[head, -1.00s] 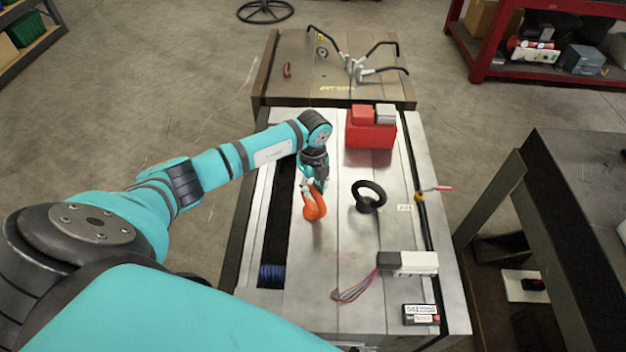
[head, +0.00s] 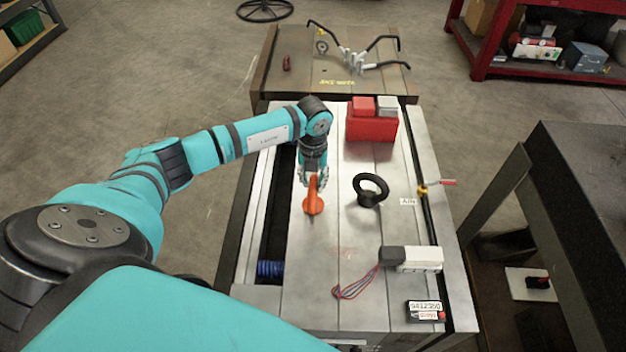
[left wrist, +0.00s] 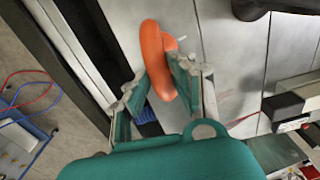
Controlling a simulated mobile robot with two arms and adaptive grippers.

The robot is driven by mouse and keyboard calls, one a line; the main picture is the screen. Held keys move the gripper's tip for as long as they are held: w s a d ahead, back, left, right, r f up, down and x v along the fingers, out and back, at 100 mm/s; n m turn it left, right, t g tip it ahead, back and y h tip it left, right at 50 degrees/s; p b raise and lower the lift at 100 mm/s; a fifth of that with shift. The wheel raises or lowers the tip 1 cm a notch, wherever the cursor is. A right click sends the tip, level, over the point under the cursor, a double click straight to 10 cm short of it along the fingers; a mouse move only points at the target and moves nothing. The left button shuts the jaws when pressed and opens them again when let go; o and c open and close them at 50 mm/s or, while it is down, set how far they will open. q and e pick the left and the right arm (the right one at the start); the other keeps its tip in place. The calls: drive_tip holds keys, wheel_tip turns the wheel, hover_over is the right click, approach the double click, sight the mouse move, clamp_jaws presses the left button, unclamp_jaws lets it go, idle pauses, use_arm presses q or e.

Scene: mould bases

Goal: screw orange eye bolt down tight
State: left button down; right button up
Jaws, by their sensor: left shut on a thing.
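The orange eye bolt (head: 313,201) stands on the steel mould base (head: 345,230), left of its middle. Its ring is seen nearly edge-on in the head view. My left gripper (head: 313,181) comes down from above and behind and is shut on the orange eye bolt. In the left wrist view the orange eye bolt (left wrist: 152,45) shows between the fingers of my left gripper (left wrist: 158,88). The eye bolt's foot is not clear, so I cannot tell how closely it sits on the plate. My right gripper is in neither view.
A black eye bolt (head: 370,190) stands to the right. A red box (head: 371,129) stands behind. A grey-and-white connector block (head: 411,259) with wires and a small labelled box (head: 425,311) lie at the front right. A dark slot runs along the left.

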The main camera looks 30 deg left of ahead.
use_arm(q)
drive_tip(key=m+b, duration=0.1)
drive_tip(key=m, duration=0.1)
drive_tip(key=shift+f+m, duration=0.15)
drive_tip(key=shift+m, duration=0.15)
drive_tip(key=m+b, duration=0.2)
drive_tip(key=m, duration=0.1)
drive_tip(key=shift+m, duration=0.4)
drive_tip(key=shift+m+b, duration=0.45)
drive_tip(key=shift+m, duration=0.55)
drive_tip(key=shift+m+b, duration=0.7)
drive_tip(key=shift+m, duration=0.2)
drive_tip(key=shift+m+b, duration=0.4)
drive_tip(key=shift+m, duration=0.7)
